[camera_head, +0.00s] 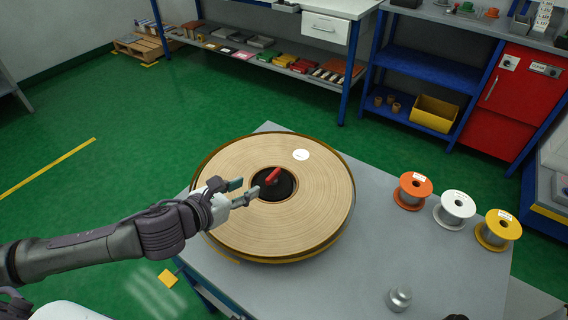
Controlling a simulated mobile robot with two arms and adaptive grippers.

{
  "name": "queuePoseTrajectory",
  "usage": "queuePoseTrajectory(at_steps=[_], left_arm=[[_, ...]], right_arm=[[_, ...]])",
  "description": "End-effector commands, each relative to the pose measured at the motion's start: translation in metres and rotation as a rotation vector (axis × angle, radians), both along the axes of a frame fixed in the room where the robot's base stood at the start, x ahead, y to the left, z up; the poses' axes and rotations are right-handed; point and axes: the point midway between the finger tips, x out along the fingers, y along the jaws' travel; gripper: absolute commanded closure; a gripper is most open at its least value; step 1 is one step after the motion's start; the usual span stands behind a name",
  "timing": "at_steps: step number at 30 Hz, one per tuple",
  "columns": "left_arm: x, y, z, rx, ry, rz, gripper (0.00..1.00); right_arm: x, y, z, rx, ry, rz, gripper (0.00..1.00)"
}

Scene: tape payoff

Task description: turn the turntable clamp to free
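The turntable clamp is a red lever (273,175) on a black hub (283,187) at the centre of a large tan tape roll (315,225). The roll lies flat on the grey table and has a round white label (301,155). My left gripper (250,190) reaches in from the left over the roll. Its two fingers are apart with nothing between them, and their tips are just left of the lever. I cannot tell whether a tip touches it.
Orange (413,190), white (454,210) and yellow (497,230) spools stand on the table (350,275) to the right. A metal weight (399,298) sits near the front. The table between the roll and the spools is clear. Shelves and a red cabinet (515,100) stand behind.

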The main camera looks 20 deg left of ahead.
Motion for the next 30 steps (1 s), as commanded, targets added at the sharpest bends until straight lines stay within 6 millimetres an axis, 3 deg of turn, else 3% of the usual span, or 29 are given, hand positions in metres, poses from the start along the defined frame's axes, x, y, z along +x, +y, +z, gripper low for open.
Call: queuePoseTrajectory(at_steps=[3, 11, 14, 21, 30], left_arm=[[0.014, -0.006, -0.005, -0.005, 0.000, 0.001, 0.62], [0.063, -0.024, -0.028, -0.006, 0.001, 0.003, 0.62], [0.080, -0.030, -0.036, -0.006, 0.001, 0.003, 0.62], [0.107, -0.040, -0.049, -0.005, 0.003, 0.001, 0.62], [0.114, -0.042, -0.052, -0.003, 0.003, 0.002, 0.62]], right_arm=[[-0.002, -0.001, 0.002, -0.002, 0.002, 0.001, 0.60], [-0.047, 0.011, 0.003, 0.012, 0.067, -0.001, 0.60], [-0.046, 0.015, 0.003, 0.016, 0.065, -0.001, 0.60], [-0.019, 0.014, 0.004, 0.018, 0.023, 0.000, 0.60], [-0.019, 0.007, 0.003, 0.008, 0.024, 0.000, 0.60]])
